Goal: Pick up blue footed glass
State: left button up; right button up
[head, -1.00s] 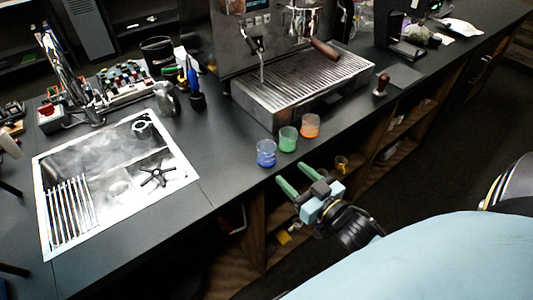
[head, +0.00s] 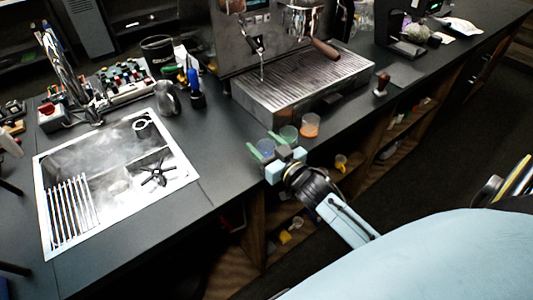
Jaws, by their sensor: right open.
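The blue footed glass (head: 266,146) stands on the dark counter in front of the espresso machine, in the head view. My right gripper (head: 263,145) is open at the blue glass, with its green fingers to either side of it in the picture. The fingers and gripper body cover much of the glass, so I cannot tell whether they touch it. A green glass (head: 289,133) stands just to the right of it, partly hidden by the gripper. An orange glass (head: 310,126) stands further right. My left gripper is not in view.
The espresso machine's drip tray (head: 302,82) is behind the glasses. A sink (head: 112,172) is to the left, with bare counter between. A tamper (head: 381,85) stands to the right. Open shelves (head: 345,160) lie below the counter's front edge.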

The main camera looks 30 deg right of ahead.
jog(key=shift+w, duration=0.55)
jog(key=c, duration=0.8)
jog(key=shift+o, duration=0.2)
